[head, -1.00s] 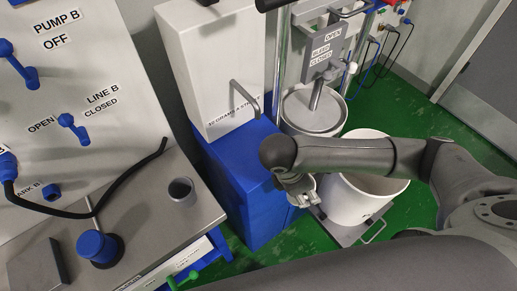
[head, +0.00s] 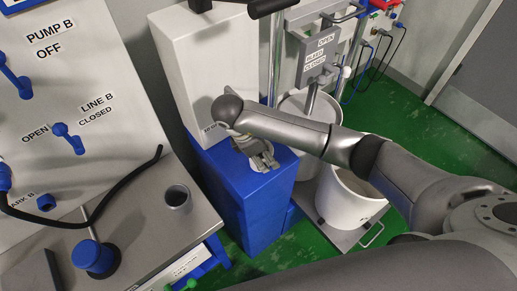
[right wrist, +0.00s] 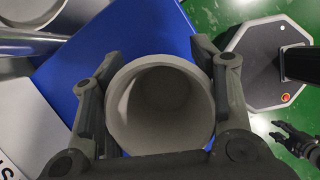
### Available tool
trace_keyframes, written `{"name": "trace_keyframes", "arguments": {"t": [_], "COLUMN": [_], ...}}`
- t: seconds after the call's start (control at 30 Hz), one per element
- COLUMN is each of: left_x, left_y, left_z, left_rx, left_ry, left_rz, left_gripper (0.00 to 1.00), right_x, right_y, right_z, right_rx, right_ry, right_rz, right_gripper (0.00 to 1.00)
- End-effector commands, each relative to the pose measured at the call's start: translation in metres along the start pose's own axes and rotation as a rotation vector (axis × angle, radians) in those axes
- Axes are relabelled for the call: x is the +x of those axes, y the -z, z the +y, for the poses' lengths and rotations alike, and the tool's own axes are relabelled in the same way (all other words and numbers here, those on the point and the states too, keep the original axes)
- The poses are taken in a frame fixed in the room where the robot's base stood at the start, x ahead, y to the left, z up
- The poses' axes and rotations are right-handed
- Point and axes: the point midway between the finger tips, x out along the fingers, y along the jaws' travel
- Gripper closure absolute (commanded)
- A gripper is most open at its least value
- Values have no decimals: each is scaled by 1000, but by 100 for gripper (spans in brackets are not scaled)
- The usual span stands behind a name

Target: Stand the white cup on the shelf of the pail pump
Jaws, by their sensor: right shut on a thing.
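My right gripper (head: 264,163) is above the blue top of the stand under the white pump box (head: 203,70). In the right wrist view this gripper (right wrist: 160,100) is shut around the white cup (right wrist: 118,112), one finger on each side, and I look into its open, empty-looking mouth. In the head view the cup is mostly hidden by the gripper. Blue surface (right wrist: 100,60) shows behind the cup; I cannot tell whether the cup touches it. My left gripper (right wrist: 290,138) shows small at the right of the wrist view, fingers apart and empty.
A grey cup (head: 177,198) stands on the steel bench (head: 150,225) at left. A large white pail (head: 345,200) stands on a floor plate under my right arm. Green floor (head: 440,140) is clear at right.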

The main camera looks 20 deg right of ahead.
Motion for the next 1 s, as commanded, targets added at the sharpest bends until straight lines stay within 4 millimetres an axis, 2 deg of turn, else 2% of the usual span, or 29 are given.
{"name": "trace_keyframes", "arguments": {"t": [0.23,0.3,0.67,0.7,0.73,0.77,1.0], "left_x": [-3,-10,-9,-10,-10,-10,-10], "left_y": [0,1,1,1,1,1,1], "left_z": [0,0,0,0,0,0,0], "left_rx": [1,1,1,1,1,1,1], "left_ry": [0,0,-1,-1,-1,-1,-1], "left_rz": [0,0,1,1,1,1,1], "left_gripper": [60,60,60,60,60,60,60], "right_x": [-6,-3,2,2,2,2,2], "right_y": [11,11,13,13,13,13,13], "right_z": [29,26,27,27,27,27,27], "right_rx": [1,-2,-1,-1,-1,-1,-1], "right_ry": [0,3,0,0,0,0,0], "right_rz": [0,-1,0,0,0,0,0], "right_gripper": [70,70,70,41,37,34,34]}}
